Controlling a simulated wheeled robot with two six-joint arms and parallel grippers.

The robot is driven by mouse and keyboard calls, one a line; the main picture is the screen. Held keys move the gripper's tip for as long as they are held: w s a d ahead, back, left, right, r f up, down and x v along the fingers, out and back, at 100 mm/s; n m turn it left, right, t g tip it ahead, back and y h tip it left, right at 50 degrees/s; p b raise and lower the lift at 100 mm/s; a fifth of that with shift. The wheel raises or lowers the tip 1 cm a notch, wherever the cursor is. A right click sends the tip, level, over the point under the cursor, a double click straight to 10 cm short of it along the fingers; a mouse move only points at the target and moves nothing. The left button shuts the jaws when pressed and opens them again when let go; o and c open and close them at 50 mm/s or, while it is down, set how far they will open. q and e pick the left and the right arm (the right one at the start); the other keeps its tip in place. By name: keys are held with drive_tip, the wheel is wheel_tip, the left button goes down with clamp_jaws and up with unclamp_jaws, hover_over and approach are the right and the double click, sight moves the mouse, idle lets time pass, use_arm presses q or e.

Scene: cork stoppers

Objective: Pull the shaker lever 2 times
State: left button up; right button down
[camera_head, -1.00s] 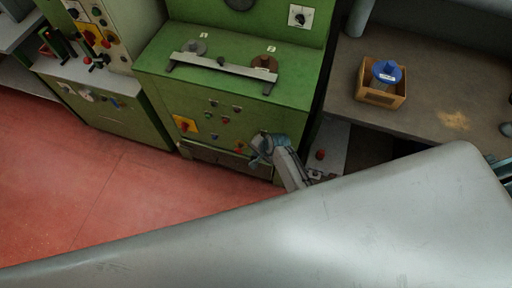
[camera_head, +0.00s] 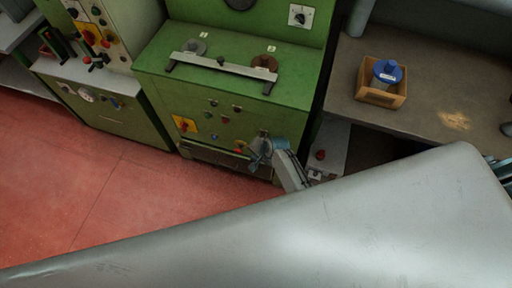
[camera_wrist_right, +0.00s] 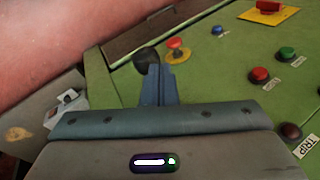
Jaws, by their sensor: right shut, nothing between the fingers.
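In the right wrist view, a black ball knob (camera_wrist_right: 148,58), which looks like the end of a lever, shows just beyond my right gripper's tips against the green machine's front. My right gripper (camera_wrist_right: 160,85) is shut with nothing in it; whether it touches the knob I cannot tell. In the head view, my right gripper (camera_head: 263,152) is at the lower right of the green machine (camera_head: 150,62), in front of its front panel. The lever's shaft is hidden behind the gripper. My left gripper is not in view.
A red mushroom button on a yellow base (camera_wrist_right: 178,46) is close to the gripper tips. Red and green buttons line the panel; one is labelled TRIP (camera_wrist_right: 291,131). A wooden box (camera_head: 381,96) with a blue-topped jar (camera_head: 388,72) stands on the bench at right. Red floor (camera_head: 90,200) is clear.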

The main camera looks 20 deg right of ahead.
sight(255, 161)
drive_tip(key=shift+s+a+f+b, duration=0.25)
drive_tip(key=shift+s+f+b, duration=0.1)
drive_tip(key=shift+f, duration=0.35)
drive_tip(key=shift+s+a+f+b, duration=0.2)
drive_tip(key=shift+s+f+b, duration=0.1)
drive_tip(key=shift+f, duration=0.35)
idle(1.2)
idle(0.5)
drive_tip(key=w+d+r+p, duration=0.2)
drive_tip(key=w+r+p, duration=0.2)
drive_tip(key=r+p, duration=0.3)
drive_tip(key=shift+d+r, duration=0.4)
drive_tip(key=shift+r, duration=0.4)
idle(0.4)
drive_tip(key=shift+w, duration=0.15)
drive_tip(key=r+p, duration=0.1)
drive_tip(key=w+d+r+p, duration=0.1)
drive_tip(key=r, duration=0.1)
drive_tip(key=w+r+p, duration=0.1)
drive_tip(key=shift+d+r, duration=0.15)
drive_tip(key=shift+d, duration=0.05)
idle(1.0)
